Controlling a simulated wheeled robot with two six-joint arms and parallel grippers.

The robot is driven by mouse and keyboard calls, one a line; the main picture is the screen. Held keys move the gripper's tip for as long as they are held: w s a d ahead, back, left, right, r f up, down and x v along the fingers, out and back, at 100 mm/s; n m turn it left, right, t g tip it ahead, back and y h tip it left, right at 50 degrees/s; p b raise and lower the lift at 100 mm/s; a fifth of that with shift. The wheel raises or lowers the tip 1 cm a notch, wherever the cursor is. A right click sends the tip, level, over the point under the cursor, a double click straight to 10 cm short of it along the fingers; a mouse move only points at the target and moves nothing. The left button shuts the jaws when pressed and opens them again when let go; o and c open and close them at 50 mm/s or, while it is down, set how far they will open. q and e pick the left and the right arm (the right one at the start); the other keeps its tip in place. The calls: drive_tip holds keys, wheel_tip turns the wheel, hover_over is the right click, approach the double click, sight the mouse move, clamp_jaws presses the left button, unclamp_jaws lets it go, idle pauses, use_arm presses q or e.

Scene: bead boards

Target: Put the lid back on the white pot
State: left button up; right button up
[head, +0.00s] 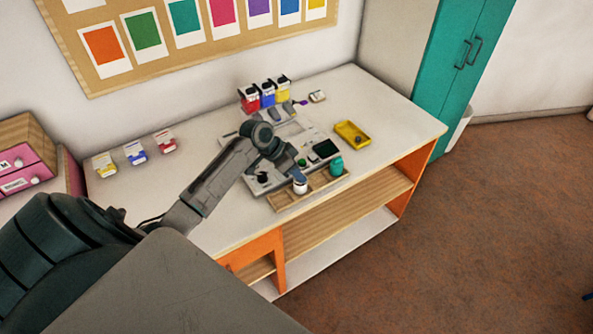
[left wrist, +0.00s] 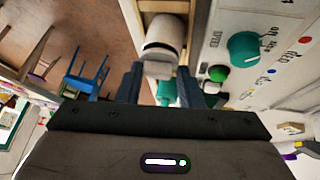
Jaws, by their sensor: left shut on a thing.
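The white pot (head: 300,187) stands in the wooden tray at the front of the bead station, and its pale body (left wrist: 167,30) shows in the left wrist view. My left gripper (head: 294,172) is over it, its two dark fingers (left wrist: 159,80) on either side of a pale piece that looks like the lid (left wrist: 160,69). The gripper is shut on this piece. A dark band lies between lid and pot body; I cannot tell whether they touch. My right gripper is not in view.
A teal pot (head: 336,168) stands to the right in the wooden tray (head: 318,184). A yellow tray (head: 351,133) lies behind it. Red, blue and yellow containers (head: 267,95) stand at the back. The table (head: 392,115) is clear at the right.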

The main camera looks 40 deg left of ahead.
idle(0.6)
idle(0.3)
use_arm(q)
drive_tip(key=o, duration=1.5)
drive_tip(key=shift+p, duration=0.3)
drive_tip(key=shift+r+p, duration=1.6)
drive_tip(key=shift+r, duration=0.2)
drive_tip(key=shift+r+p, duration=1.6)
drive_tip(key=shift+r, duration=0.1)
